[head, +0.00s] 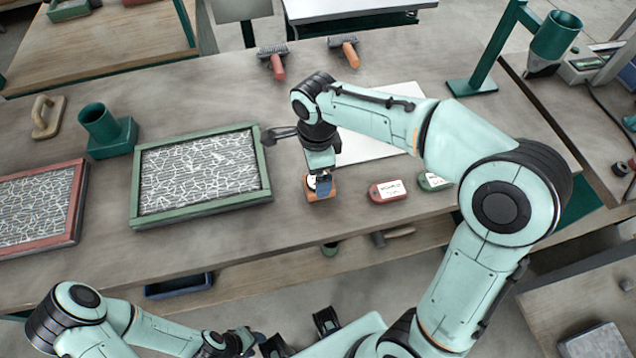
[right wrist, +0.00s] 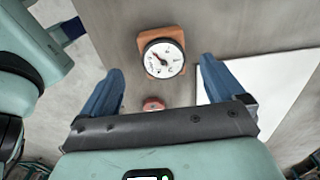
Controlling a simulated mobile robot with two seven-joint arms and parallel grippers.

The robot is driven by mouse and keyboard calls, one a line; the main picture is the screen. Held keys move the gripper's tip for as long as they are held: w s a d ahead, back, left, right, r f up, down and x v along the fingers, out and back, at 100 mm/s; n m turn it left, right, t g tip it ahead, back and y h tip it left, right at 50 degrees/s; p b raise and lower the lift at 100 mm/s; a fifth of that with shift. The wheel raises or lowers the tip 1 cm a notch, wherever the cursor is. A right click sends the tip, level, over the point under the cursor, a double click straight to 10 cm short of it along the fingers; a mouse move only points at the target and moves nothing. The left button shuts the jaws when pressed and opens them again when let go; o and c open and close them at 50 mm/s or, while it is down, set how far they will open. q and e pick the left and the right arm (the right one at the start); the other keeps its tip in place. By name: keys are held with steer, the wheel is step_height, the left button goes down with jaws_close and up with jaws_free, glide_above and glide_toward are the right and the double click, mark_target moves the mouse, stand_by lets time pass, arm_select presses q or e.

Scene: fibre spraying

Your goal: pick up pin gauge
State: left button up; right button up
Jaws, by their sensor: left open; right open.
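The pin gauge (head: 311,194), a white round dial on an orange base, sits on the table right of the green-framed tray. My right gripper (head: 322,184) is right over it and hides part of it. In the right wrist view the gauge (right wrist: 163,58) lies ahead, roughly between the open blue fingers of the right gripper (right wrist: 160,88). No finger visibly touches it there. My left gripper (head: 298,335) is open and empty at the bottom of the head view, low in front of the table and away from the gauge.
A green-framed tray (head: 140,212) with a white fibre mat is left of the gauge. A red tag (head: 388,191) and a green tag (head: 432,181) lie to its right. A white sheet (head: 362,150) lies behind. Two brushes (head: 274,64) (head: 345,50) lie further back.

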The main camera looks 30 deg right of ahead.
step_height(320, 180, down, 2)
steer(key=shift+w+f, duration=0.15)
steer(key=shift+f, duration=0.1)
steer(key=f, duration=0.5)
steer(key=shift+d, duration=0.3)
steer(key=shift+r, duration=0.1)
steer(key=c, duration=1.2)
steer(key=shift+r, duration=0.1)
